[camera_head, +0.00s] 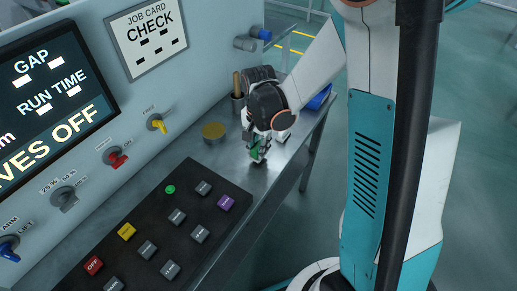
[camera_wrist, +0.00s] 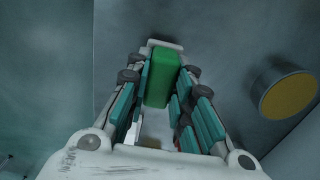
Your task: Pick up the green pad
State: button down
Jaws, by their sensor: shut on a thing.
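The green pad (camera_wrist: 162,76) is a small block between the fingers of my gripper (camera_wrist: 163,90) in the wrist view. My gripper is shut on it. In the head view my gripper (camera_head: 259,153) is low over the grey metal bench, with a bit of the green pad (camera_head: 254,151) showing between the fingers. Most of the pad is hidden there by the fingers. I cannot tell whether the pad touches the bench.
A round tin with a yellow top (camera_head: 213,131) stands left of my gripper; it also shows in the wrist view (camera_wrist: 289,95). A dark button panel (camera_head: 150,245) lies on the bench in front. The control wall (camera_head: 210,70) rises at left. The bench edge (camera_head: 300,150) is close on the right.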

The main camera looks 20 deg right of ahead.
notch_tip(320, 180, up, 18)
jog(key=p, duration=0.6)
